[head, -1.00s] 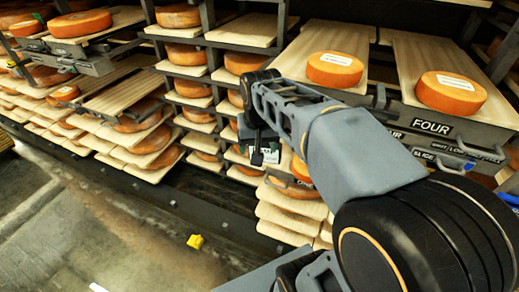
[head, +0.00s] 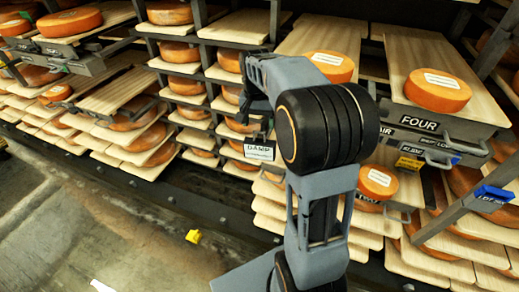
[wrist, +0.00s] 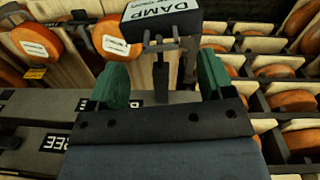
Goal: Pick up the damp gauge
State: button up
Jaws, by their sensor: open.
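The damp gauge (wrist: 160,18) is a dark box with a white label reading DAMP, at the top of the wrist view. A grey bracket and dark post show below it. Its label also shows in the head view (head: 260,151), just left of my arm's black joint. My gripper (wrist: 162,78) is open, with one green finger on each side of the post and nothing clamped. The gauge box lies beyond the fingertips. In the head view the fingers are hard to make out behind my arm.
Racks of orange cheese wheels on wooden boards fill the background. A shelf front labelled FOUR (head: 419,123) projects at right, with a cheese wheel (head: 437,91) above.

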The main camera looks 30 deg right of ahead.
aim_at(259, 132)
jog(key=shift+s+f+p, duration=0.2)
jog(key=shift+f+p, duration=0.25)
jog(key=shift+f, duration=2.65)
grip_shut()
jog(key=shift+r, duration=0.2)
jog(key=shift+r+b, duration=0.3)
jog(key=shift+r, duration=0.35)
jog(key=s+a+b, duration=0.3)
jog(key=s+a, duration=0.9)
jog(key=a, duration=0.1)
